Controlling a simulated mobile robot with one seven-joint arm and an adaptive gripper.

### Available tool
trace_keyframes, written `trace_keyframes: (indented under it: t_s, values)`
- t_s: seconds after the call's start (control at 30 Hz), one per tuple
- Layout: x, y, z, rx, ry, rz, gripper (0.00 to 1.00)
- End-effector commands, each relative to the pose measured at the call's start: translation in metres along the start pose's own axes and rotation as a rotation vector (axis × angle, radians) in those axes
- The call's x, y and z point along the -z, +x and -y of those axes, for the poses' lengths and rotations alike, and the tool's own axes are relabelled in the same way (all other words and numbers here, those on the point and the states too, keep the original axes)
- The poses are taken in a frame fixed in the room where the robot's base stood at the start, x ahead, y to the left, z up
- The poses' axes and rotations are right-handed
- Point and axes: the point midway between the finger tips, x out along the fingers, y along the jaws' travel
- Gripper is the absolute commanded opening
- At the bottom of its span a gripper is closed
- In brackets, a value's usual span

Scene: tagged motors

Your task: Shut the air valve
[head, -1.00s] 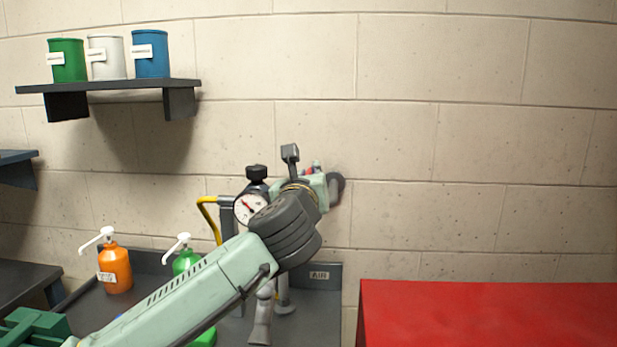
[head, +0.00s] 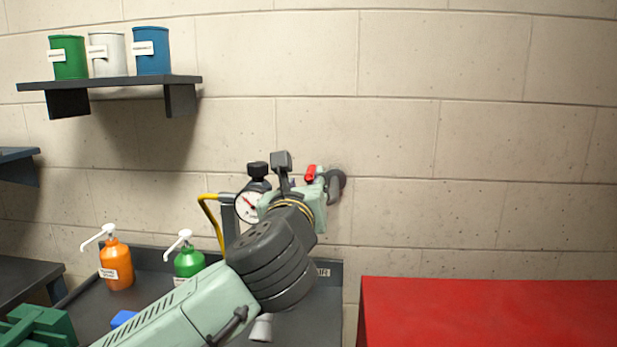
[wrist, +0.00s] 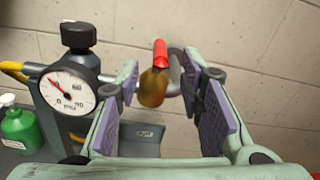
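The air valve (wrist: 153,85) has a brass body and a red lever (wrist: 160,54) in the wrist view, on a grey pipe in front of the wall. The red lever also shows in the head view (head: 311,173), partly hidden by my arm. My gripper (wrist: 168,95) is open, with its purple-padded fingers on either side of the valve in the picture. I cannot tell whether either finger touches it. In the head view my gripper (head: 305,195) is mostly hidden behind my wrist.
A pressure gauge (wrist: 70,90) with a black knob (wrist: 78,37) stands close left of the valve. A green pump bottle (head: 189,262) and an orange one (head: 116,264) stand on the dark bench. A red cabinet (head: 490,315) is at right.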

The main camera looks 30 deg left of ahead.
Motion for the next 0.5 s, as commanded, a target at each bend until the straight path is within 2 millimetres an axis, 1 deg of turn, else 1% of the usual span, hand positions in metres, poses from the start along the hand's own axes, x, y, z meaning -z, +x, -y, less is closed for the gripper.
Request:
trace_keyframes:
  t_s: [0.03,0.1,0.2,0.33,0.5]
  values:
    - [0.000,-0.011,0.000,0.000,0.000,0.001,0.35]
    - [0.000,-0.022,-0.001,-0.001,0.000,0.001,0.35]
    - [0.000,-0.035,-0.001,-0.001,-0.001,0.001,0.35]
    - [0.000,-0.044,0.000,0.000,0.000,0.000,0.35]
    - [0.000,-0.046,0.000,0.000,0.000,0.000,0.35]
